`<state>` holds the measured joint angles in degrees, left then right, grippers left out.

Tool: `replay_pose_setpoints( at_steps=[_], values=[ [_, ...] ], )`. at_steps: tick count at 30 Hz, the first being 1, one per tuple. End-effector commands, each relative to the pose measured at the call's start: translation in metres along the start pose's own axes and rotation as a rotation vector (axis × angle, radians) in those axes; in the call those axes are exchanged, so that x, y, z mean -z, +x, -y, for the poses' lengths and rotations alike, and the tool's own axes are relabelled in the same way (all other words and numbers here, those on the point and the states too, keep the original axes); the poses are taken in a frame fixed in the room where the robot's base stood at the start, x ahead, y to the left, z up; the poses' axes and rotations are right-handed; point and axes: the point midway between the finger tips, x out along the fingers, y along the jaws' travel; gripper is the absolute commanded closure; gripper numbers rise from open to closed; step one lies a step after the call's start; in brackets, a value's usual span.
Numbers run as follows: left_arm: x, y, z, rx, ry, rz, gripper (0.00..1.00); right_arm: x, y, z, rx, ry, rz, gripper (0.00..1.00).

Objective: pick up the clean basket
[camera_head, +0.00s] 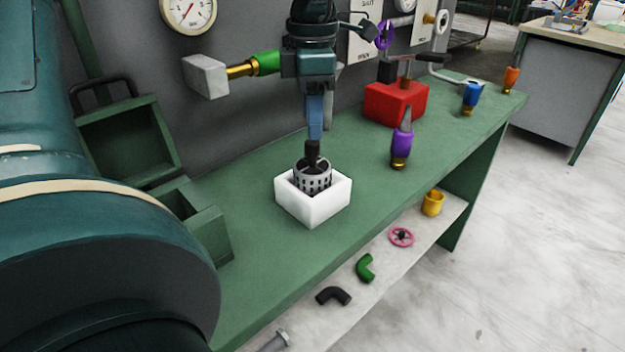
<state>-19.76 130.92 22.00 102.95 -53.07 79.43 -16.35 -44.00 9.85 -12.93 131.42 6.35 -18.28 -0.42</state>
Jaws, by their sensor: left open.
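A grey perforated metal basket (315,179) with a black upright handle (312,152) stands in a white open-topped box (318,209) on the green bench. The box walls hide its lower part. My left gripper (315,134) points straight down over the basket, its blue fingers seen nearly edge-on. It is open, with the fingertips right at the top of the black handle. I cannot tell whether the fingers are around the handle or just above it. My right gripper is not in view.
On the green bench (255,190), a red block (396,102) with a lever and a purple fitting (401,143) stand to the right. A green open bin (205,232) is at the left. The lower shelf holds a green elbow (365,268) and other fittings.

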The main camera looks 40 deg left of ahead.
Motion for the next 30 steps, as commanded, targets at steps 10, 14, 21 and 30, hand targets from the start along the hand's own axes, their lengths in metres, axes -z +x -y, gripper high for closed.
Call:
replay_pose_setpoints(
  at_steps=[10, 14, 21, 30],
  values=[
    [0.002, 0.036, 0.003, 0.004, 0.001, -0.002, 0.52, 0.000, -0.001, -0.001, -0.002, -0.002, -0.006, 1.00],
    [0.002, 0.054, 0.003, 0.002, 0.000, -0.001, 0.52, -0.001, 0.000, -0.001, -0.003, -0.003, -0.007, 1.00],
    [0.001, 0.063, 0.003, -0.001, 0.000, 0.001, 0.52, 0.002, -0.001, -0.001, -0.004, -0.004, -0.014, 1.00],
    [0.001, 0.062, 0.003, -0.001, 0.000, 0.001, 0.68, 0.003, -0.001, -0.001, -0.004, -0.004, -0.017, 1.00]
  ],
)
